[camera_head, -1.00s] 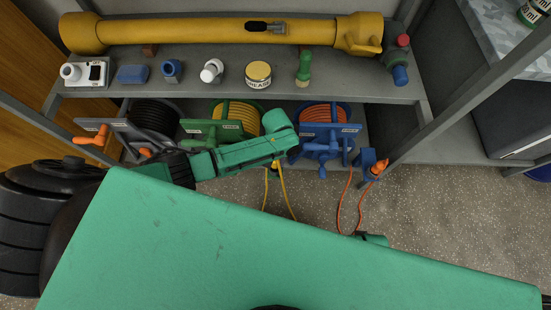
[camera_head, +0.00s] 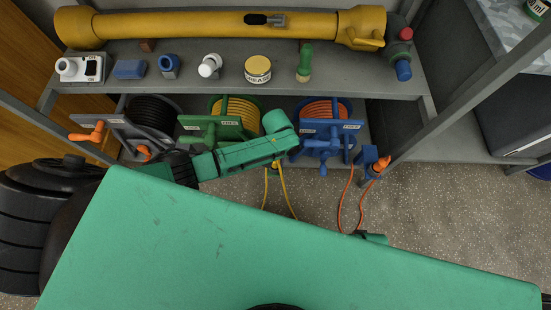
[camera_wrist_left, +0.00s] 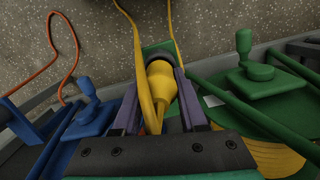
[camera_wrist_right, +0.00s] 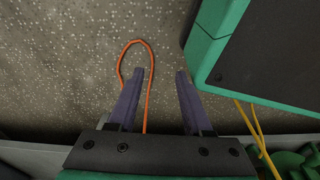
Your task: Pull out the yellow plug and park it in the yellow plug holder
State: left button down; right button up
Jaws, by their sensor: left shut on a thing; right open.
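The yellow plug (camera_wrist_left: 160,82) sits between the fingers of my left gripper (camera_wrist_left: 162,92), which is shut on it. A yellow cable runs beside it. Right behind the plug is a green block (camera_wrist_left: 155,49), likely the holder; I cannot tell whether the plug is seated in it. In the head view my left wrist (camera_head: 245,153) covers most of this, in front of the green-framed reel (camera_head: 197,126) of yellow cable (camera_head: 238,109). My right gripper (camera_wrist_right: 160,75) is open and empty above the floor.
A large green panel (camera_head: 230,250) fills the foreground. A blue reel (camera_head: 322,143) with orange cable stands to the right, its orange plug (camera_head: 380,164) at a blue holder. A dark reel (camera_head: 150,118) is at left. The shelf above holds a grease tin (camera_head: 258,70).

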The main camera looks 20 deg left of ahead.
pick_arm(q)
jog(key=shift+c, duration=1.8)
grip_release()
jog(key=shift+r, duration=0.1)
notch_tip(320, 180, up, 14)
jog(key=w+p, duration=0.1)
jog(key=p, duration=0.4)
jog(key=shift+r+p, duration=0.15)
jog(key=shift+p, duration=0.15)
pick_arm(e)
jog(key=s+d, duration=0.2)
jog(key=s, duration=0.7)
jog(key=shift+s+f, duration=0.35)
jog(key=shift+f, duration=0.1)
jog(key=shift+s, duration=0.1)
